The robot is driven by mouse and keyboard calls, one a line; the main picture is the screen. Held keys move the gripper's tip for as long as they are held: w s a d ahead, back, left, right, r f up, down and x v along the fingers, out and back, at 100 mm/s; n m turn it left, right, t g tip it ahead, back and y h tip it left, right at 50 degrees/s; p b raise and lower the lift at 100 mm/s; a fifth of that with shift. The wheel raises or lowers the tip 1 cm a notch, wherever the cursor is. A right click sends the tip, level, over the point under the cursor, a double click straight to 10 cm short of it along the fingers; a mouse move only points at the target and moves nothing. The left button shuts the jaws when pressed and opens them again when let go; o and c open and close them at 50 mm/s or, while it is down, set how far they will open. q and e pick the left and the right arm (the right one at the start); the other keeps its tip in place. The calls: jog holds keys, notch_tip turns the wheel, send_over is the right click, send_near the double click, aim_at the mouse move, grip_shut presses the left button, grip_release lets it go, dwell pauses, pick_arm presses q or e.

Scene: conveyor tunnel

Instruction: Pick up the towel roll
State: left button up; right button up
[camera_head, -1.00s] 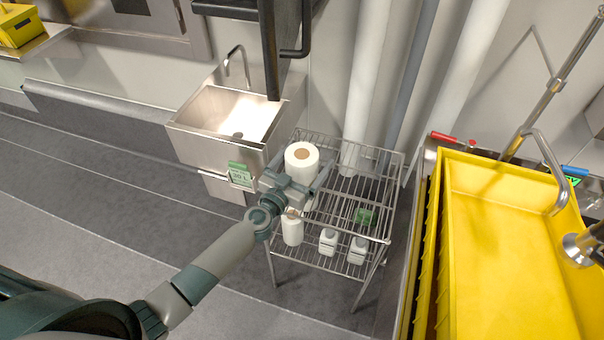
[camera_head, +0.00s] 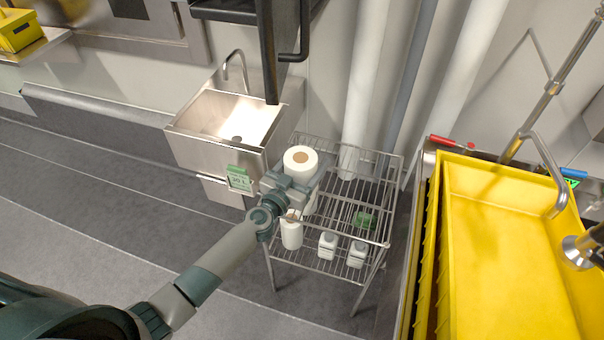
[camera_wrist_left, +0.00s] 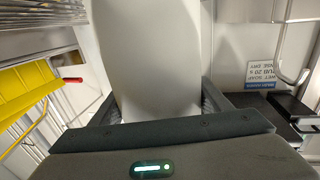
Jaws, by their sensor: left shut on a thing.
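The towel roll (camera_head: 301,158) is white with a brown core and stands upright at the top of the wire rack (camera_head: 362,190). My left gripper (camera_head: 298,178) is at the roll, with its fingers closed on the roll's two sides. In the left wrist view the white roll (camera_wrist_left: 150,55) fills the middle, between the two dark fingers (camera_wrist_left: 158,105). Part of the roll's lower body is hidden behind the gripper in the head view. My right gripper is not in view.
White bottles (camera_head: 328,243) and a green item (camera_head: 365,219) sit on the rack. A steel sink (camera_head: 225,125) with a green-and-white sign (camera_head: 239,179) stands to the left. Yellow bins (camera_head: 510,240) are at the right. Pipes rise behind the rack.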

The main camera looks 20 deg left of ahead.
aim_at(307, 149)
pick_arm(q)
jog(key=shift+r, duration=0.1)
jog(key=shift+r+p, duration=0.75)
jog(key=shift+p, duration=0.05)
notch_tip(307, 149, up, 3)
jog(key=p, duration=0.3)
jog(key=shift+r, duration=0.15)
jog(key=w+d+r+p, duration=0.1)
jog(key=d+r+p, duration=0.3)
jog(key=d, duration=0.7)
jog(key=shift+d+r, duration=0.35)
jog(key=shift+r, duration=0.7)
jog(key=shift+o, duration=1)
jog(key=c, duration=0.5)
jog(key=shift+c, duration=0.2)
